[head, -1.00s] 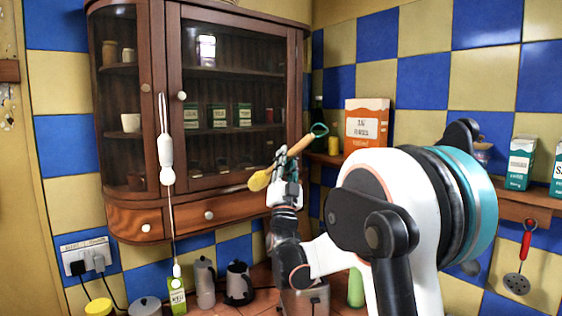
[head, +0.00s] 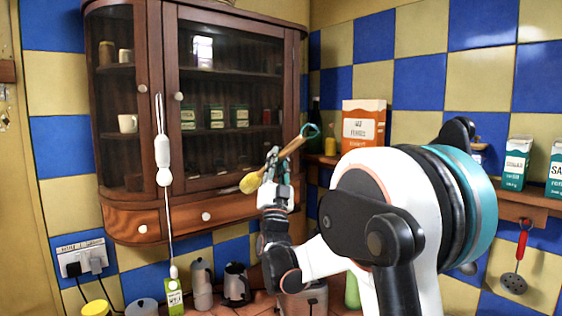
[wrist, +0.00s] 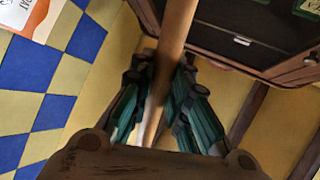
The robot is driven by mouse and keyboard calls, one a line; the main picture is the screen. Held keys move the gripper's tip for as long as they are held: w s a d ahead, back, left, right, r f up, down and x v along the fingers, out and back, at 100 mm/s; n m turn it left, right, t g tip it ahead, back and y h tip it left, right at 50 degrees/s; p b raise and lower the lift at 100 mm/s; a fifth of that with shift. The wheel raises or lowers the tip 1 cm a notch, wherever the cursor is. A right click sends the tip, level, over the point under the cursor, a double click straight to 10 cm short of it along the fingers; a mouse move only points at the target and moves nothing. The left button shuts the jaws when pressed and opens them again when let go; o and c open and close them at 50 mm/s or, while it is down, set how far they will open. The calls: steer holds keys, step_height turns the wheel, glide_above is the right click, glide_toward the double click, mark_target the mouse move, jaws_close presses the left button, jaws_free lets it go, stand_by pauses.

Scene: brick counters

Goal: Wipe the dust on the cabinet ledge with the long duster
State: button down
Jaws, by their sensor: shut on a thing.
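The long duster (head: 293,147) has a wooden handle, a yellowish head at its lower left end and a teal loop at its upper right end. My gripper (head: 275,165) is shut around its handle and holds it tilted in front of the cabinet's right side. In the wrist view the handle (wrist: 177,28) runs between the fingers; its head is not visible there. The dark wood cabinet (head: 155,120) hangs on the wall, with a lower ledge (head: 185,188) above its drawers. The duster's head appears close to the ledge's right end; contact cannot be told. No dust is discernible.
A white long-handled item (head: 163,150) hangs at the cabinet front. A red-and-white box (head: 363,125) stands on a shelf to the right. A dark kettle (head: 236,283) and a grey jug (head: 201,283) stand on the counter below. Open air lies before the cabinet doors.

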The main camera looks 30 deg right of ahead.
steer(key=s+a, duration=0.2)
steer(key=a, duration=0.8)
stand_by(0.8)
steer(key=shift+s+d, duration=0.1)
steer(key=shift+s+d, duration=0.2)
steer(key=shift+s, duration=0.75)
steer(key=shift+s+d, duration=0.15)
steer(key=shift+s, duration=0.8)
steer(key=shift+s+d, duration=0.2)
steer(key=shift+s, duration=0.75)
steer(key=s, duration=0.3)
steer(key=shift+d, duration=0.3)
steer(key=shift+w, duration=0.1)
